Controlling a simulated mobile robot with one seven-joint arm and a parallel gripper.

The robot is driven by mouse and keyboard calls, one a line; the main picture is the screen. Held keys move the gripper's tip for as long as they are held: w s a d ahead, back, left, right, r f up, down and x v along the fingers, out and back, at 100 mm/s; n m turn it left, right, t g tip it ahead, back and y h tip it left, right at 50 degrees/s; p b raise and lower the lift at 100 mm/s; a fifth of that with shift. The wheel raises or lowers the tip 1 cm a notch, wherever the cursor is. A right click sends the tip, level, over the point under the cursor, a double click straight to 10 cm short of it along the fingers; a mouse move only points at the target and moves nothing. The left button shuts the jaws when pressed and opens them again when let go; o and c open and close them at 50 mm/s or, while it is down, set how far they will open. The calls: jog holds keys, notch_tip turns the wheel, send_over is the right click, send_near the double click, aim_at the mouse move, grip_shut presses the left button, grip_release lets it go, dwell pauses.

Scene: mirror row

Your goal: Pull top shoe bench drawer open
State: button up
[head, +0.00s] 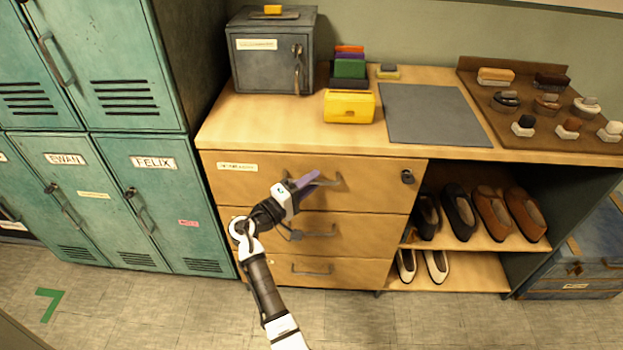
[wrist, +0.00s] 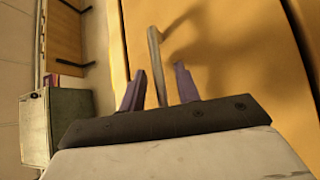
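The shoe bench (head: 410,148) has three wooden drawers on its left side. The top drawer (head: 240,185) looks shut, with a label at its upper left and a round lock at its upper right. Its metal bar handle (head: 337,180) is partly hidden behind my gripper (head: 304,182). In the wrist view the handle (wrist: 154,55) runs down between the two purple fingers of my gripper (wrist: 160,85). The fingers stand apart on either side of the handle, with a gap showing on the right. I cannot tell whether either finger touches it.
Two lower drawers (head: 350,225) sit below, with bar handles. Shoes (head: 475,212) fill the open shelves to the right. Green lockers (head: 150,200) stand to the left. The bench top holds a grey box (head: 262,70) and a yellow box (head: 349,106). The floor in front is clear.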

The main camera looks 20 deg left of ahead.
jog(key=shift+w+d, duration=0.15)
jog(key=shift+w, duration=0.15)
grip_shut()
jog(key=shift+s, duration=0.2)
